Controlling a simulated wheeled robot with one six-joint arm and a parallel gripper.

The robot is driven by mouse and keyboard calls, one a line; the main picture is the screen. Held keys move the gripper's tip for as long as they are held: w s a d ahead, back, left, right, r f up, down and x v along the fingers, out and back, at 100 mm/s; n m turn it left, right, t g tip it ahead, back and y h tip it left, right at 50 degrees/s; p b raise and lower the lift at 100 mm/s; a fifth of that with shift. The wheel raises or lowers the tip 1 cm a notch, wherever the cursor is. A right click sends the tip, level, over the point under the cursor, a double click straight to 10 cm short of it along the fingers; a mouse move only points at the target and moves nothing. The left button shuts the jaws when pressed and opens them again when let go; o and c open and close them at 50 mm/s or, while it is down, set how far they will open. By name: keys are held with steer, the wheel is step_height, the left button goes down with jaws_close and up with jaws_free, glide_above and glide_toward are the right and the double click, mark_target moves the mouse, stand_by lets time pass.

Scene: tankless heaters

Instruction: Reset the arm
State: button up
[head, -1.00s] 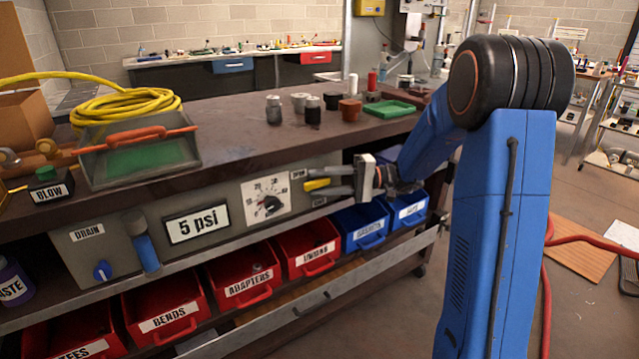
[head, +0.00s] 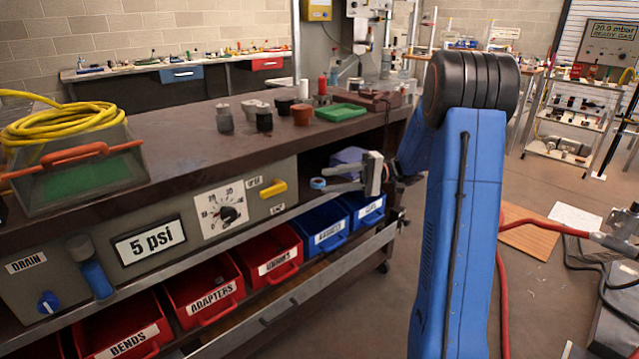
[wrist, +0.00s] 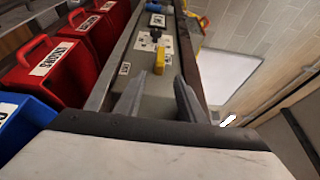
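My gripper (head: 328,178) is in front of the bench's right end, to the right of the yellow lever handle (head: 273,188). In the wrist view its two fingers (wrist: 160,82) stand apart with nothing between them. The yellow lever handle (wrist: 160,62) shows beyond the fingertips there, apart from them. A small blue round thing (head: 318,184) shows at the fingertips in the head view; I cannot tell whether it touches them.
Below the panel are red bins (head: 203,293) and blue bins (head: 325,229). The bench top (head: 185,150) bears a yellow hose coil (head: 65,122), grey and black fittings (head: 264,121) and a green tray (head: 341,113). Open floor lies right of the bench. A red hose (head: 503,290) runs behind my arm.

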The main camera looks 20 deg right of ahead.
steer(key=shift+d, duration=0.4)
steer(key=s+a+g+h, duration=0.2)
steer(key=s+a+h, duration=0.3)
steer(key=s, duration=0.4)
steer(key=s+a+g+h, duration=0.1)
steer(key=s+a+h, duration=0.3)
steer(key=s+a, duration=0.4)
steer(key=s+d+f+t+h, duration=0.2)
steer(key=s+t+h, duration=0.1)
steer(key=s, duration=0.5)
steer(key=s+d+f+n+t+h, duration=0.1)
steer(key=s+d+f+t+h, duration=0.1)
steer(key=s+h, duration=0.4)
steer(key=shift+s+d+t, duration=0.45)
steer(key=shift+s+t, duration=0.15)
steer(key=shift+s, duration=0.4)
